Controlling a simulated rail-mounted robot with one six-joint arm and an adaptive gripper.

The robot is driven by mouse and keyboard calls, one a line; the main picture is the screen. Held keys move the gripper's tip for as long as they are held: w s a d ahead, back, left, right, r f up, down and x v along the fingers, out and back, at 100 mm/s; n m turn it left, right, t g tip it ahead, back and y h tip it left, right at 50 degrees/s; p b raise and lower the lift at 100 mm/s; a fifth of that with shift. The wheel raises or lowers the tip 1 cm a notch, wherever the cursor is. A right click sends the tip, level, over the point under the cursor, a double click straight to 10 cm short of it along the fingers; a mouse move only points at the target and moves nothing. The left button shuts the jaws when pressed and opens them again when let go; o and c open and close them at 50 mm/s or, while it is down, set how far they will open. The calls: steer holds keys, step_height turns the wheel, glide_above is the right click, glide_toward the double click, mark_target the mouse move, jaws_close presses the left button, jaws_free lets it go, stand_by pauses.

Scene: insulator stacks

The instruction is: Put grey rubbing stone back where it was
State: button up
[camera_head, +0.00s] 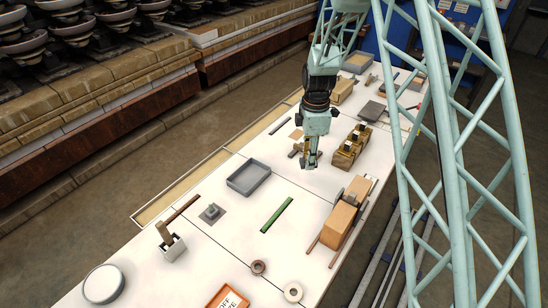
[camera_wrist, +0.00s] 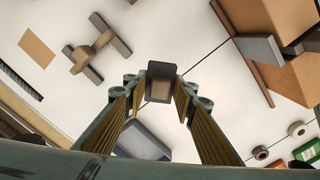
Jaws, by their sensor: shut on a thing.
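My gripper (camera_head: 310,165) hangs over the middle of the white table, pointing down. In the wrist view, my gripper (camera_wrist: 161,98) is shut on a small dark grey block with a brownish face, which I take to be the grey rubbing stone (camera_wrist: 160,70). The stone sits between the fingertips. In the head view it is hard to tell apart from the fingers. I cannot tell its exact height above the table. A tan square (camera_head: 296,134) lies bare on the table behind my gripper; it also shows in the wrist view (camera_wrist: 37,48).
A brown and grey H-shaped tool (camera_wrist: 98,50) lies close by. A wooden rack (camera_head: 345,158) stands right of my gripper, a tan block (camera_head: 338,226) nearer front. A grey tray (camera_head: 233,185) and green strip (camera_head: 276,214) lie left and front. White table between them is clear.

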steer(key=shift+s+a+f+n, duration=0.1)
steer(key=shift+a+f+n, duration=0.45)
steer(key=shift+a+n, duration=0.75)
steer(key=shift+s+a+f+n, duration=0.15)
steer(key=shift+a+f+n, duration=0.5)
steer(key=shift+n, duration=1.25)
steer(key=shift+s+a+f+n, duration=0.1)
steer(key=shift+a+f+n, duration=0.4)
steer(key=shift+a+n, duration=0.85)
steer(key=shift+d+n, duration=0.25)
steer(key=shift+d, duration=0.05)
steer(key=b, duration=0.2)
glide_above(274, 156)
steer(key=shift+s+d+f, duration=0.15)
steer(key=shift+s+f, duration=0.2)
steer(key=shift+f, duration=0.35)
steer(key=shift+w, duration=0.15)
steer(key=shift+w+f, duration=0.1)
steer(key=shift+f, duration=1.7)
steer(key=shift+f, duration=0.15)
